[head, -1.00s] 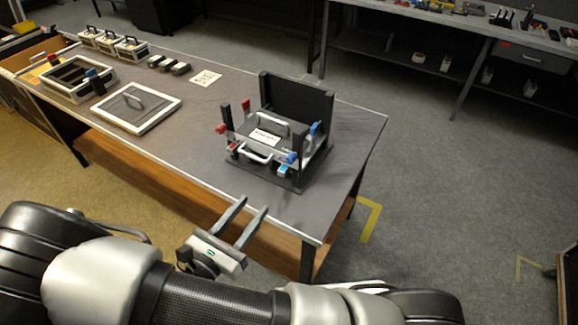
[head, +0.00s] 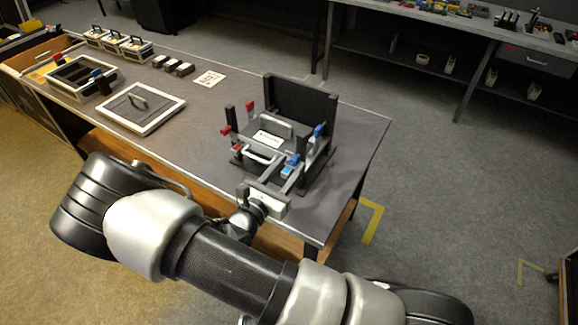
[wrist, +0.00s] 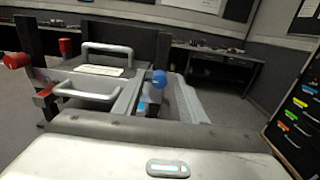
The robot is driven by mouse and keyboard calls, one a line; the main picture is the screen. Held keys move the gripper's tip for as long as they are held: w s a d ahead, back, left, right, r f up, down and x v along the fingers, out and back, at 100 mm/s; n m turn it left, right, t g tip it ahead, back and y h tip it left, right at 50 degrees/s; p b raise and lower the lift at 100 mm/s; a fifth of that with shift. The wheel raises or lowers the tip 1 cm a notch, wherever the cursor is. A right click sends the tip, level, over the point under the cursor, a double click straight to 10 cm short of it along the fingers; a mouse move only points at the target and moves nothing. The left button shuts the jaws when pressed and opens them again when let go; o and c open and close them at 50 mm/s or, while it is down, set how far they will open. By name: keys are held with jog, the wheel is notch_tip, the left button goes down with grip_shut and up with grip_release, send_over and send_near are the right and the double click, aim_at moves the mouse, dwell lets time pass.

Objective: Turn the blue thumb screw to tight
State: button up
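The blue thumb screw (head: 293,158) is at the front right corner of the dark fixture (head: 309,176) on the table. It also shows in the wrist view (wrist: 159,78) as a round blue knob. My gripper (head: 289,167) reaches the fixture's front right corner. Its two fingers are apart, one on each side of the knob in the wrist view. I cannot tell whether either finger touches it. A second blue knob (head: 319,130) stands farther back on the right. Red knobs (head: 225,131) stand on the left side. A case with a handle and white label (head: 267,139) sits inside the fixture.
The fixture's tall back panel (head: 300,102) rises behind the case. A framed lid (head: 141,108) and an open case (head: 83,76) lie left on the table, with small cases behind. The table's right edge is close to the fixture. A workbench (head: 450,34) stands behind.

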jog(key=shift+w+d, duration=0.1)
jog(key=shift+w, duration=0.05)
jog(key=shift+c, duration=0.5)
grip_shut()
